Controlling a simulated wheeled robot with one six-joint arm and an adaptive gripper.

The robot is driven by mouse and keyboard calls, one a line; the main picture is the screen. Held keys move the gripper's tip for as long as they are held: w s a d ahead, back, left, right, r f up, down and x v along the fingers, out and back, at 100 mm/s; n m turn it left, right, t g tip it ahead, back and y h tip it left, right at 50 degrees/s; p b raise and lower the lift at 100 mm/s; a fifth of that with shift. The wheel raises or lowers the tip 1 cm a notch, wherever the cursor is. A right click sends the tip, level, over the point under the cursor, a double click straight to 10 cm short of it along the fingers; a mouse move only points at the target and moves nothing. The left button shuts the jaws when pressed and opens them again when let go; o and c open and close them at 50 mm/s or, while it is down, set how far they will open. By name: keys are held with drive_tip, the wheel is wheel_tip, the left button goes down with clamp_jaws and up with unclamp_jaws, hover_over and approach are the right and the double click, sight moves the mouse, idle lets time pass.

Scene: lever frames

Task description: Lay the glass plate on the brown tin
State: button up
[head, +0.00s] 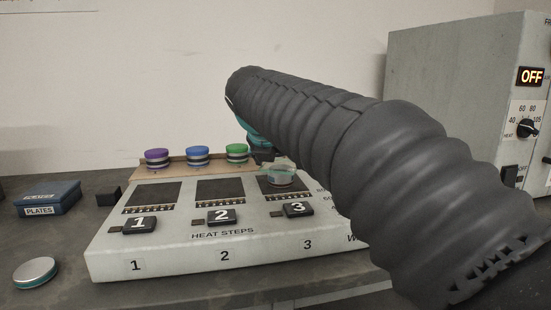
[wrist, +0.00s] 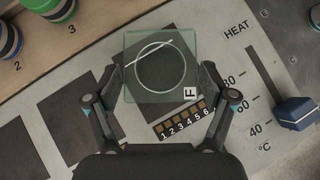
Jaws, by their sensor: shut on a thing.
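The square clear glass plate (wrist: 138,88) is between the two fingertips of my gripper (wrist: 160,75) in the wrist view. My gripper is shut on it. A clear round rim (wrist: 160,43) shows through or against the plate, over the third dark square. In the head view the plate (head: 278,169) is a pale greenish sheet at the top of a small clear round body (head: 280,179); I cannot tell if they touch. My arm hides most of my gripper there. I cannot make out a brown tin in either view.
Purple (head: 157,158), blue (head: 198,156) and green (head: 237,154) tins stand in a row behind the heat panel (head: 180,255). A silver-lidded tin (head: 36,271) and a blue plates box (head: 50,198) are at left. A large grey cabinet (head: 440,90) stands at right.

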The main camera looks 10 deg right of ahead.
drive_tip(key=o, duration=1.1)
drive_tip(key=shift+r, duration=0.1)
drive_tip(key=shift+r+p, duration=1.15)
drive_tip(key=shift+r, duration=2.25)
